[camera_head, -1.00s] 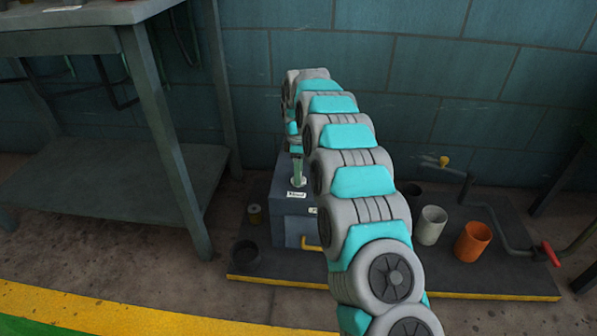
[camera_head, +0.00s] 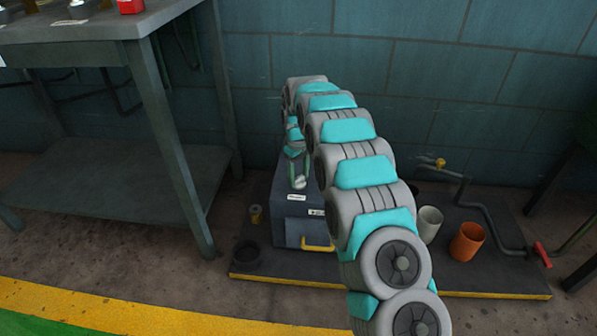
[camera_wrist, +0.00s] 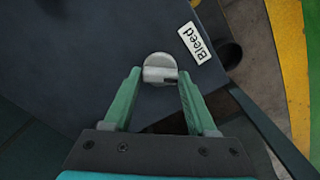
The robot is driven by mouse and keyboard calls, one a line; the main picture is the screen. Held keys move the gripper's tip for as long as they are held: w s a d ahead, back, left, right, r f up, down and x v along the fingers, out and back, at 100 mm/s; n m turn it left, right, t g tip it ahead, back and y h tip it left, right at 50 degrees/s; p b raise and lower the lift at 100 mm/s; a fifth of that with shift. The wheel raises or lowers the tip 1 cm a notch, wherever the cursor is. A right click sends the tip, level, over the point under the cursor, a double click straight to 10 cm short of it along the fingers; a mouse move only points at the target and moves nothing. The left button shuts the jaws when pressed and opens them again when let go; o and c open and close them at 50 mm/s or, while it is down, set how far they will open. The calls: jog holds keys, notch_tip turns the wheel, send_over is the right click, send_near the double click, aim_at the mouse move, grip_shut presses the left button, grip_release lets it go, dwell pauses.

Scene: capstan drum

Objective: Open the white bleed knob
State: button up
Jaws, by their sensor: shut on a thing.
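The white bleed knob (camera_wrist: 160,66) stands on top of a dark grey box (camera_wrist: 75,50), beside a white label (camera_wrist: 194,43) reading "Bleed". In the wrist view my gripper (camera_wrist: 160,76) has its two green fingers on either side of the knob, shut on it. In the head view the knob (camera_head: 300,183) shows small below the fingers (camera_head: 299,172), on the box (camera_head: 289,222). A yellow handle (camera_head: 318,246) is on the box's front. My arm hides the box's right part.
The box stands on a dark base plate (camera_head: 390,283) with a yellow edge. A white cup (camera_head: 430,224), an orange cup (camera_head: 467,242) and a pipe with a red handle (camera_head: 542,255) are to the right. A workbench (camera_head: 172,150) stands further left.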

aim_at(298, 177)
jog(key=m+p, duration=0.1)
jog(key=m, duration=0.3)
jog(key=shift+r+m, duration=0.1)
jog(key=shift+m, duration=0.2)
jog(key=m+p, duration=0.1)
jog(key=m, duration=0.3)
jog(key=shift+m, duration=0.4)
jog(key=o, duration=1.4)
jog(key=shift+c, duration=0.2)
notch_tip(298, 177, up, 7)
jog(key=shift+r, duration=0.3)
